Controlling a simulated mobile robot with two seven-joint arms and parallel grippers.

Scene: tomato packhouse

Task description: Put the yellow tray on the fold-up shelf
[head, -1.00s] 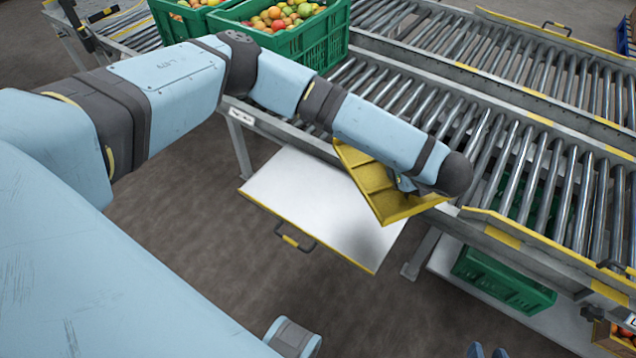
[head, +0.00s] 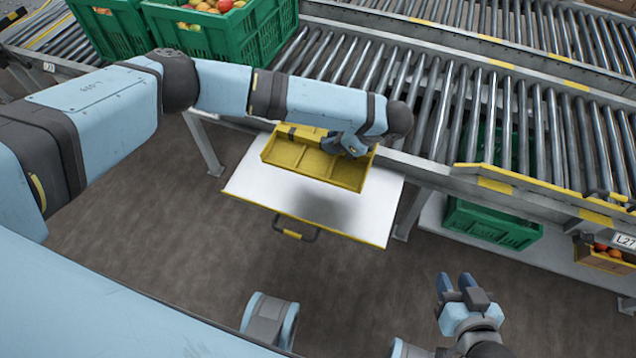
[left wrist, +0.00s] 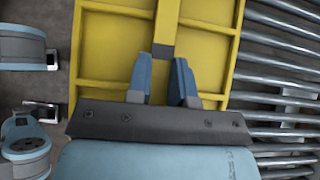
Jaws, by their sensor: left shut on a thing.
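The yellow tray (head: 312,164), with dividers inside, is over the white fold-up shelf (head: 258,195). The shelf is folded out flat from the conveyor's side, with a yellow front edge and a black handle. A shadow on the shelf in front of the tray suggests a gap under it. My left gripper (head: 345,148) is shut on the tray near its right part. My right gripper (head: 458,282) is open and empty, low at the right, away from the tray.
The roller conveyor (head: 430,120) runs behind the shelf. Green crates (head: 230,42) of tomatoes stand on it at the upper left. A green crate (head: 490,224) sits on a lower ledge at the right, near a box of tomatoes (head: 605,258). The floor before the shelf is clear.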

